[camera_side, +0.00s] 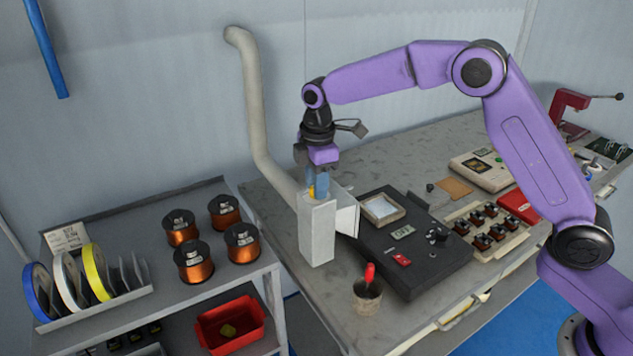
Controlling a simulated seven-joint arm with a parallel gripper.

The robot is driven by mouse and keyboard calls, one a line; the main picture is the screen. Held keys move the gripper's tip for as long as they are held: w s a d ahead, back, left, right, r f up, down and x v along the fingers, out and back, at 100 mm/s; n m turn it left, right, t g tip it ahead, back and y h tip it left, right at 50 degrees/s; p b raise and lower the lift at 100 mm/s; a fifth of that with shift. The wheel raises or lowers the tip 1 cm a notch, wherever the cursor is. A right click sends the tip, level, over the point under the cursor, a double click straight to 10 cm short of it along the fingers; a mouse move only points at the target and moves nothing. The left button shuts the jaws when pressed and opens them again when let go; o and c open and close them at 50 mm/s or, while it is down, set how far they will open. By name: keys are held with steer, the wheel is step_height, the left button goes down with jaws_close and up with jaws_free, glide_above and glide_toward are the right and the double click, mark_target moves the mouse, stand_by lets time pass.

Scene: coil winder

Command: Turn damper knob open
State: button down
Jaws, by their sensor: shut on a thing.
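The damper knob, a small yellow piece (311,191), shows at the top of the white extraction duct box (317,232). My gripper (317,187) points down onto the top of this box, with its blue fingers shut on the knob. The fingers hide most of the knob, so how far it is turned cannot be told. A pale grey pipe (252,100) rises behind the box along the wall.
A black soldering unit (415,245) with a red switch stands right of the box. A cup (367,298) with a red-handled tool stands in front. Copper wire spools (194,262) and tape rolls fill the left shelf.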

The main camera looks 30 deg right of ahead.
steer(key=m, duration=0.7)
steer(key=shift+r, duration=0.1)
steer(key=m, duration=0.3)
steer(key=shift+m+h, duration=0.3)
steer(key=shift+m, duration=1.8)
steer(key=c, duration=0.8)
jaws_free()
steer(key=r, duration=1.7)
steer(key=shift+a+r, duration=0.15)
steer(key=shift+a, duration=0.25)
steer(key=shift+s, duration=0.1)
